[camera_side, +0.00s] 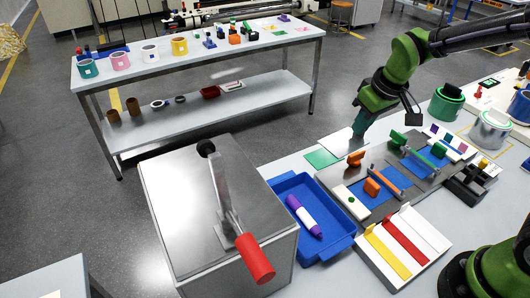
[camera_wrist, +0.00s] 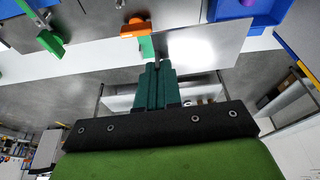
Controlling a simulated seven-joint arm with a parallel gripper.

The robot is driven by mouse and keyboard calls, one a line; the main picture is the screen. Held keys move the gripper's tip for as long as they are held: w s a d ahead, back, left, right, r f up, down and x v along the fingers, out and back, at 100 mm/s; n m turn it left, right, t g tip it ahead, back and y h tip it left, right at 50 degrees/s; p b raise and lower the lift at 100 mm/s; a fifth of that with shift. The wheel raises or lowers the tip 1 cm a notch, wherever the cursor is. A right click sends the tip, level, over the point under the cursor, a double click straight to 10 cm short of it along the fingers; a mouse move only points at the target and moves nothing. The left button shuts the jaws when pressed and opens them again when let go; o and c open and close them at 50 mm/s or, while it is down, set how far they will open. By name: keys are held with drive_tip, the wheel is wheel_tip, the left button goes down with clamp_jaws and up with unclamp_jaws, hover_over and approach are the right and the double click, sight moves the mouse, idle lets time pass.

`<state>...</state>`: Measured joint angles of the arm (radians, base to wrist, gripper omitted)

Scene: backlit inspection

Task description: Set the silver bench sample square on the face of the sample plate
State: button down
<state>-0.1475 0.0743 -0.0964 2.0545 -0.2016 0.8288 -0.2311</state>
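A thin, flat silver sheet (camera_side: 343,142), which I take as the silver sample, is at my gripper (camera_side: 358,130). In the wrist view the sheet (camera_wrist: 205,45) shines brightly and reaches out to the right from my fingertips (camera_wrist: 157,64). The teal fingers are close together at its edge and appear shut on it; the contact itself is small and hard to see. The sheet looks raised above the bench. A flat green square (camera_side: 319,158), possibly the sample plate, lies on the bench and is partly hidden by the sheet.
A grey board (camera_side: 420,176) with blue areas and orange and green clips (camera_side: 357,158) stands close to my gripper. A blue tray (camera_side: 340,241) with a purple marker, a metal box with a red-handled lever (camera_side: 254,258), and a white rack (camera_side: 386,274) are nearer the camera.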

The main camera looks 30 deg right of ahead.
drive_tip(key=w+a+r+n+y, duration=0.1)
drive_tip(key=w+a+r+n, duration=0.2)
drive_tip(key=a, duration=0.2)
drive_tip(key=w+a+r+n+g, duration=0.1)
drive_tip(key=w+a+r+n, duration=0.15)
drive_tip(key=a, duration=0.35)
drive_tip(key=w+a+r+n+y, duration=0.1)
drive_tip(key=w+a+r+n, duration=0.2)
drive_tip(key=a, duration=0.2)
drive_tip(key=s+a+r+n, duration=0.1)
drive_tip(key=a+n, duration=0.1)
drive_tip(key=a, duration=0.4)
drive_tip(key=s+a+n+g, duration=0.1)
drive_tip(key=a+n, duration=0.2)
drive_tip(key=a, duration=0.4)
drive_tip(key=s+a+r+n+g+y, duration=0.1)
drive_tip(key=a+n, duration=0.2)
drive_tip(key=a, duration=0.3)
drive_tip(key=shift+s+a+r, duration=0.2)
drive_tip(key=shift+a+r, duration=0.15)
drive_tip(key=shift+a, duration=0.05)
drive_tip(key=shift+s+a+n, duration=0.35)
drive_tip(key=shift+a+n, duration=0.1)
drive_tip(key=shift+a, duration=0.1)
drive_tip(key=shift+f, duration=1.3)
